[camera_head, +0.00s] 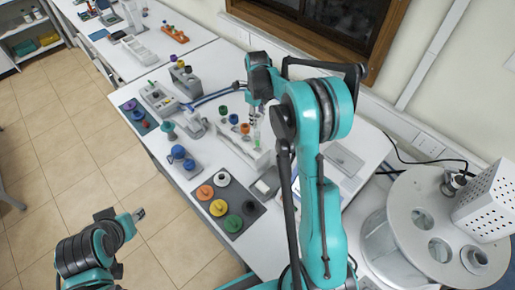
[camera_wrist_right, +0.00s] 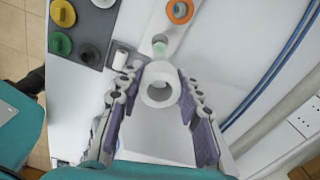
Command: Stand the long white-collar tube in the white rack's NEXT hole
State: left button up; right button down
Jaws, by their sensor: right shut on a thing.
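My right gripper (camera_head: 257,112) is above the right end of the white rack (camera_head: 236,146). It is shut on the white-collar tube (camera_wrist_right: 160,84), whose white ring shows between the purple-padded fingers (camera_wrist_right: 157,100) in the wrist view. Its pale green lower part (camera_head: 257,134) hangs below the gripper in the head view, near the rack top. I cannot tell whether its tip is inside a hole.
A dark mat (camera_head: 242,189) with several coloured round caps lies in front of the rack. Blue-capped items (camera_head: 180,153) and a grey device (camera_head: 160,100) stand to the left. A round white machine (camera_head: 405,265) is at the right. The wall and window are behind.

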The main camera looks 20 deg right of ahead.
jog(key=shift+f, duration=0.15)
dwell(0.5)
jog(key=shift+f+b, duration=1.4)
jog(key=shift+b, duration=0.1)
